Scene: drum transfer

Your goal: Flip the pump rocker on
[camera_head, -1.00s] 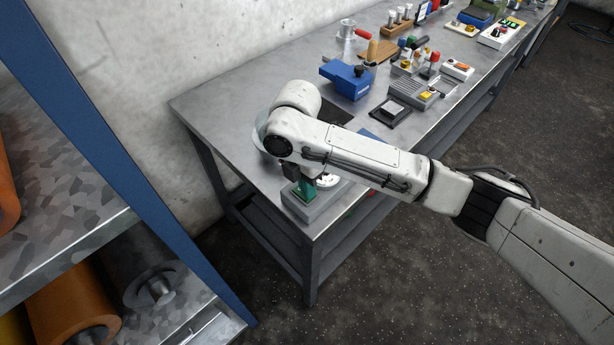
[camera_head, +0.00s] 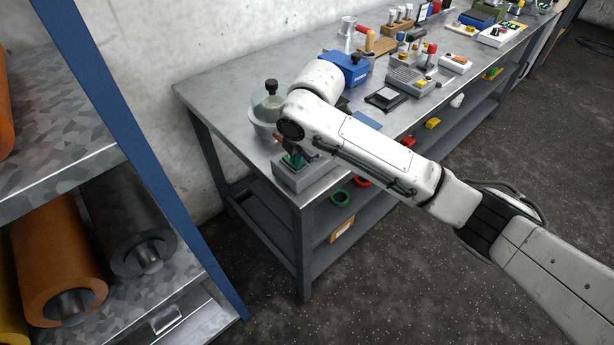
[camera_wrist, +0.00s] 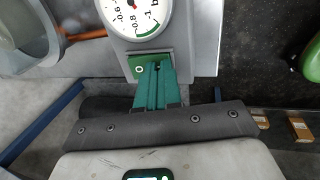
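The pump unit is a grey box (camera_head: 310,182) on the bench's near corner. In the wrist view, its top (camera_wrist: 205,35) carries a round white dial gauge (camera_wrist: 135,14) with a green plate (camera_wrist: 139,69) below it. The plate bears a pale ring mark. My gripper (camera_wrist: 155,66) has teal fingers pressed together, with nothing seen between them. The fingertips lie over the green plate and hide most of the rocker area, so its position and any contact cannot be told. In the head view, my gripper (camera_head: 294,160) points down at the box, and my arm hides the gauge.
A clear glass vessel with a black knob (camera_head: 271,87) stands just behind the box, close to my wrist. A blue machine (camera_head: 345,68) and several small devices stand further along the bench (camera_head: 215,95). A shelf with rollers and a blue post (camera_head: 150,170) is at left.

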